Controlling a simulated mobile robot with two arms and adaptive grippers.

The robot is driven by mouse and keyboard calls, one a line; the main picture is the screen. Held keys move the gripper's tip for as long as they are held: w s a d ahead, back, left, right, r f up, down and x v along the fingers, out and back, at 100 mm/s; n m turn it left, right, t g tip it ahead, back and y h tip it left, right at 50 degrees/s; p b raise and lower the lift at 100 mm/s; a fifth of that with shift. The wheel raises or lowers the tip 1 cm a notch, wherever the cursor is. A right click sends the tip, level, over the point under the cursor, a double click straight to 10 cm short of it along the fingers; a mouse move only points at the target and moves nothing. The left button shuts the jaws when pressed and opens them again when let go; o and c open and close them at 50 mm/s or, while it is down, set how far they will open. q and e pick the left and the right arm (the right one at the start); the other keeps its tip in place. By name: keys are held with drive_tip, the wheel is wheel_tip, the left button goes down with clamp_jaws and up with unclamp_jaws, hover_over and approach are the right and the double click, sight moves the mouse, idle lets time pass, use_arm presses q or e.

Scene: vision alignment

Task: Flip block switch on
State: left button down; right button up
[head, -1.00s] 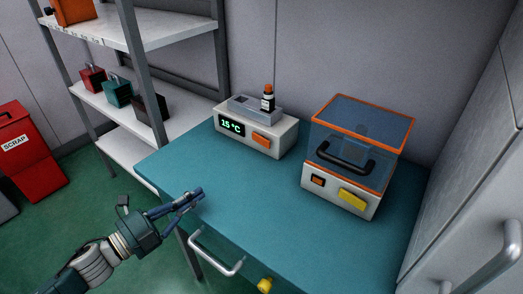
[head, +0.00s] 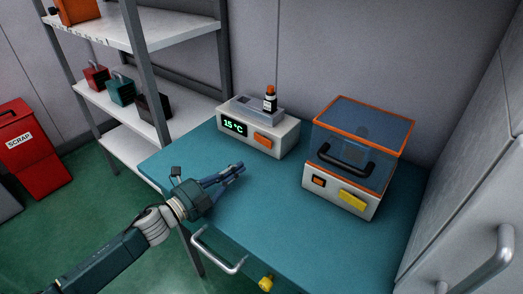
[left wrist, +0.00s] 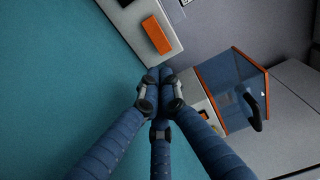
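A white heating block unit (head: 285,140) with a green "15 °C" display (head: 234,126) stands at the back left of the teal table. Its orange switch (head: 263,141) is on the front face, right of the display; the switch also shows in the left wrist view (left wrist: 156,36). A dark vial with an orange cap (head: 270,98) stands in the block on top. My left gripper (head: 240,167) is over the table, in front of the unit and apart from the switch. In the left wrist view its fingertips (left wrist: 160,75) meet with nothing between them. My right gripper is not in view.
A box with a clear orange-rimmed lid (head: 382,112), a black handle and a yellow button (head: 353,200) stands to the right. The teal table (head: 290,220) is clear in front.

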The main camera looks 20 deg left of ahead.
sight(269, 148)
use_arm(q)
drive_tip(key=p+x, duration=0.1)
drive_tip(key=x, duration=0.9)
drive_tip(key=shift+p, duration=0.3)
drive_tip(key=shift+w+d, duration=0.1)
drive_tip(key=shift+w, duration=0.15)
drive_tip(key=shift+w+d, duration=0.25)
drive_tip(key=shift+w, duration=0.05)
drive_tip(key=shift+r, duration=0.1)
